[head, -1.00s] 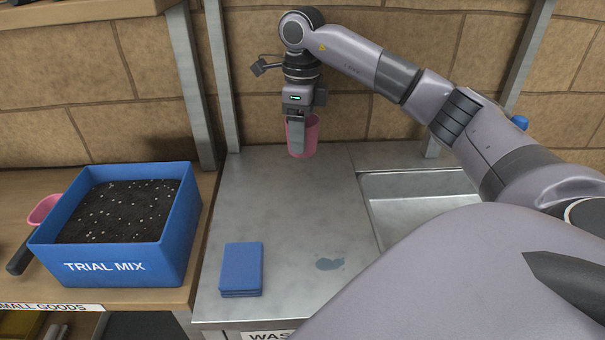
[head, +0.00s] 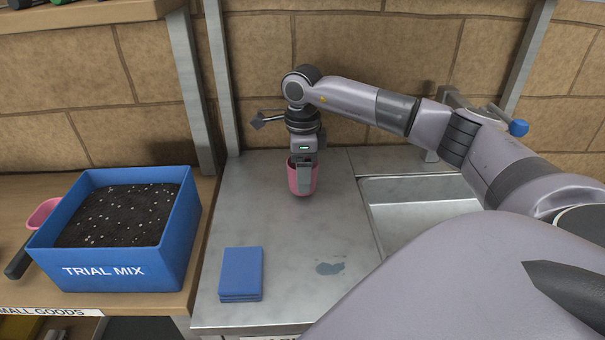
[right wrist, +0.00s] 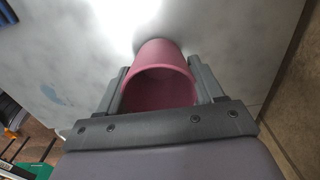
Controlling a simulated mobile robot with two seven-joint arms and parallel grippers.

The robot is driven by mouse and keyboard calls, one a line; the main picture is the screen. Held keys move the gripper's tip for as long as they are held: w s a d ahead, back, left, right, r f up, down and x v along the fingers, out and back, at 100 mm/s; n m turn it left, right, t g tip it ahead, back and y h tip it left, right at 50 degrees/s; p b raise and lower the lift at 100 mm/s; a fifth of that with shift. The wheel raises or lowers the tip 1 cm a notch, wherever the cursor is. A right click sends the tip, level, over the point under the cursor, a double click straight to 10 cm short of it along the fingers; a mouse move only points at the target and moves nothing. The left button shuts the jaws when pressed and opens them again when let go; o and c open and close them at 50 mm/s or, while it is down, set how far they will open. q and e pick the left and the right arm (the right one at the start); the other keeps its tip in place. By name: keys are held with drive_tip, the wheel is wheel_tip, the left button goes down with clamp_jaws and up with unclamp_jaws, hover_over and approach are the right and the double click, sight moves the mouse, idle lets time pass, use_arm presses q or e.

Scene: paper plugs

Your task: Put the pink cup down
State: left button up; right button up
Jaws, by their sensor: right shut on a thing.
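The pink cup (head: 301,181) is upright at the back of the grey metal worktop (head: 290,230), left of the sink. Its base looks at or just above the surface; I cannot tell whether it touches. My right gripper (head: 304,172) is shut on the cup from above, with a finger over its near side. In the right wrist view, the cup (right wrist: 160,77) sits between the two fingers of the right gripper (right wrist: 160,88), its open mouth facing the camera. My left gripper is not in view.
A blue cloth stack (head: 240,273) and a wet patch (head: 330,268) are nearer on the worktop. The sink basin (head: 420,215) is at the right. A blue TRIAL MIX box (head: 120,265) of dark soil and a pink scoop (head: 42,214) stand at the left. The worktop's middle is clear.

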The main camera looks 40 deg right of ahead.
drive_tip(key=shift+f, duration=0.55)
drive_tip(key=shift+f, duration=0.15)
drive_tip(key=o, duration=1.1)
wheel_tip(320, 180, up, 12)
drive_tip(key=shift+r, duration=0.2)
